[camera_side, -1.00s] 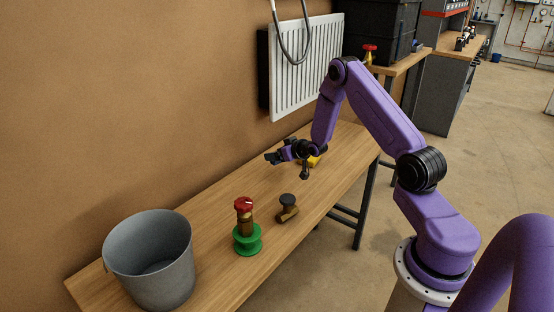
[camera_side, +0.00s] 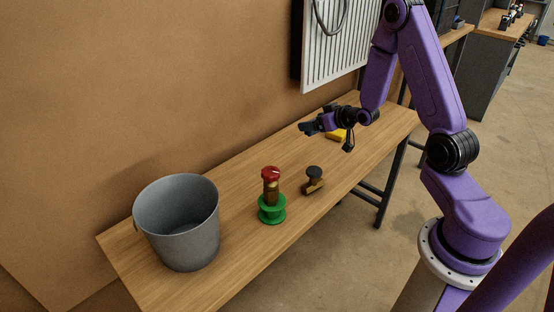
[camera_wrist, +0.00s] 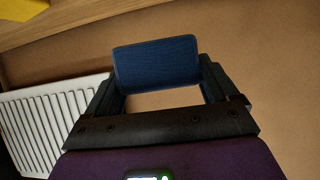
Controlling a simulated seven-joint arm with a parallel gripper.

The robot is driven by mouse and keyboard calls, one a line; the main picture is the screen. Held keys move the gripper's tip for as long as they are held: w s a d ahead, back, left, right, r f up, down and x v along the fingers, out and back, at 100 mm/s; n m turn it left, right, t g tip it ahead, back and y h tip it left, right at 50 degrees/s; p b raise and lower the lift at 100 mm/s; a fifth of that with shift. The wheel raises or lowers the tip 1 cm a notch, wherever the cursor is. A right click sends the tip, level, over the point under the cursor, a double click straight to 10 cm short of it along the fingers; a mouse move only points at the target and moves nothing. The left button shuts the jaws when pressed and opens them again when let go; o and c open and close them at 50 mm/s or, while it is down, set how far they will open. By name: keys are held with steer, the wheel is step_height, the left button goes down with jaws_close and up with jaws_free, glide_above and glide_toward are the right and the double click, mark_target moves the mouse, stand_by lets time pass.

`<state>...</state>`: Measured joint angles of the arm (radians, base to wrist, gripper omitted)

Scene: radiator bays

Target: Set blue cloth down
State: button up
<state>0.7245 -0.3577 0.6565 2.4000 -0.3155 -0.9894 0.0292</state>
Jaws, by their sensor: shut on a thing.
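The blue cloth (camera_wrist: 156,64) shows in the wrist view as a flat, folded dark blue block between the fingertips of my gripper (camera_wrist: 160,84). My gripper is shut on it. In the side view my gripper (camera_side: 309,129) is above the wooden bench (camera_side: 225,270), near its wall side, with the cloth's small dark edge at the fingertips. Whether the cloth touches the bench cannot be told; it seems held in the air.
A grey bucket (camera_side: 180,230), a green spool-shaped base with a red-topped brass valve (camera_side: 271,190) and a black-capped brass valve (camera_side: 313,180) stand on the bench. A yellow object (camera_side: 337,135) lies behind my gripper. A white radiator (camera_side: 343,45) hangs on the wall.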

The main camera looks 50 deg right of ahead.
steer(key=w+a+f+n+g+y, duration=0.2)
steer(key=w+a+n+g+y, duration=0.2)
steer(key=a+n+y, duration=0.45)
steer(key=w+a+f+n+g+y, duration=0.1)
steer(key=w+a+n+g+y, duration=0.4)
steer(key=a, duration=0.6)
steer(key=shift+n+t+h, duration=0.5)
steer(key=shift+n+h, duration=0.15)
steer(key=f, duration=0.6)
steer(key=s+f, duration=0.1)
steer(key=f, duration=0.3)
steer(key=shift+a, duration=0.2)
steer(key=shift+f, duration=0.15)
steer(key=o, duration=0.8)
